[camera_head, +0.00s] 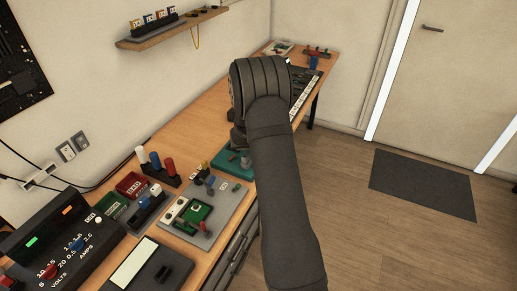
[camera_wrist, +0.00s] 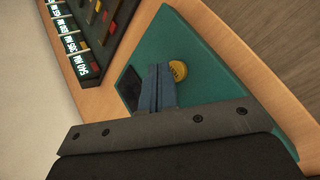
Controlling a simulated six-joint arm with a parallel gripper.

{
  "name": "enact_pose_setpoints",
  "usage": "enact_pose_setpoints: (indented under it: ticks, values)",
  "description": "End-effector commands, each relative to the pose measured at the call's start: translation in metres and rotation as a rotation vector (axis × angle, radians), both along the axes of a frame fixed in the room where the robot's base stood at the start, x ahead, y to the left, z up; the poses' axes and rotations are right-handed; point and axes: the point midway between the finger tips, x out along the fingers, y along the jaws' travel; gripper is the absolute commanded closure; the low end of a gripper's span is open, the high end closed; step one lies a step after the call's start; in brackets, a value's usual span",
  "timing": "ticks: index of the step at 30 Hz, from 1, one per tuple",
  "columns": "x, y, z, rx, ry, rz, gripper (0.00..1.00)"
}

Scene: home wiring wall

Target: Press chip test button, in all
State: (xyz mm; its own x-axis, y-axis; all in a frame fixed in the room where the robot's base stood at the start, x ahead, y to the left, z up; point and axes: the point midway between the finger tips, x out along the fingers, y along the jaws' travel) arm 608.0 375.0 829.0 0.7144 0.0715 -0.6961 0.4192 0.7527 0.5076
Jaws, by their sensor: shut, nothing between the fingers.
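A round yellow button (camera_wrist: 178,71) with small dark lettering shows in the wrist view on a teal board (camera_wrist: 205,55). The lettering is too small to read, so I cannot be sure it is the chip test button. My gripper (camera_wrist: 159,70) is shut and empty, its blue fingers together just left of the button. I cannot tell whether the fingertips touch the button or the board. A dark rectangle (camera_wrist: 130,88) lies on the board left of the fingers. In the head view part of the teal board (camera_head: 238,165) shows; my arm hides the button and fingertips.
A labelled black rack (camera_wrist: 82,40) stands beside the teal board in the wrist view. A shelf (camera_head: 165,36) hangs above.

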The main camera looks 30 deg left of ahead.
Motion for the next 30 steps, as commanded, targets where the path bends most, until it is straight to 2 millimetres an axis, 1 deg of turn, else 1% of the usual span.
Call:
enact_pose_setpoints:
  ticks: [3, 16, 30]
  values:
    - [0.0, 0.0, -0.004, 0.001, 0.001, -0.001, 1.0]
    - [-0.001, -0.001, -0.007, -0.003, 0.003, -0.001, 1.0]
    - [-0.002, -0.002, -0.015, -0.005, 0.007, -0.002, 1.0]
